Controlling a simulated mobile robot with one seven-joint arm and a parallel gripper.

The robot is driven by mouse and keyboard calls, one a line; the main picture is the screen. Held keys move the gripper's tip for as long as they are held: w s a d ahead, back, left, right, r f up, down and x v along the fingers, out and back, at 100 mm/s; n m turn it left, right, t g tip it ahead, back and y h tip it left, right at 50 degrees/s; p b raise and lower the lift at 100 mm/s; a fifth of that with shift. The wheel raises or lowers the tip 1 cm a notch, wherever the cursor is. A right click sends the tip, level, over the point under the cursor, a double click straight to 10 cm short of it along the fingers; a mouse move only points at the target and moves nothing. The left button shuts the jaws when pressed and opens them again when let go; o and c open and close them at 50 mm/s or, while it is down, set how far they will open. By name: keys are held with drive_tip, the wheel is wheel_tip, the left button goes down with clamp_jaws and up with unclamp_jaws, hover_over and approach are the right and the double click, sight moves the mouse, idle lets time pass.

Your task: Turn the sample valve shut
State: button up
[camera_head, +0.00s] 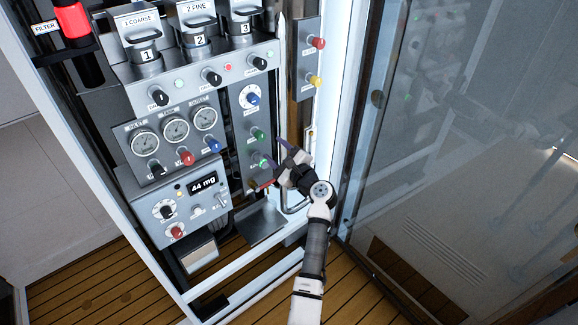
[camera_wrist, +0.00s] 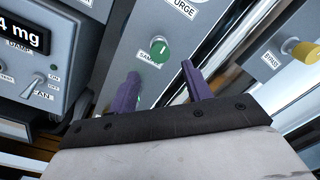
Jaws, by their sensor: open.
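The sample valve is a round green knob with a pale line on its face and a "SAMPLE" label below it. In the wrist view the knob (camera_wrist: 159,48) stands just ahead of my gripper (camera_wrist: 162,82). Its two purple fingers are apart, one to each side of the knob's line, with nothing between them. They appear short of the knob.
Another green knob (camera_head: 257,133) sits above, below a blue dial (camera_head: 250,96). A yellow bypass knob (camera_wrist: 302,51) is to the right. The "mg" display box (camera_head: 203,184) stands left. A glass door (camera_head: 470,130) is open at right; a metal tray (camera_head: 260,222) lies below.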

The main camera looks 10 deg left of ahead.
drive_tip(key=b+v, duration=0.1)
drive_tip(key=v, duration=0.6)
idle(0.3)
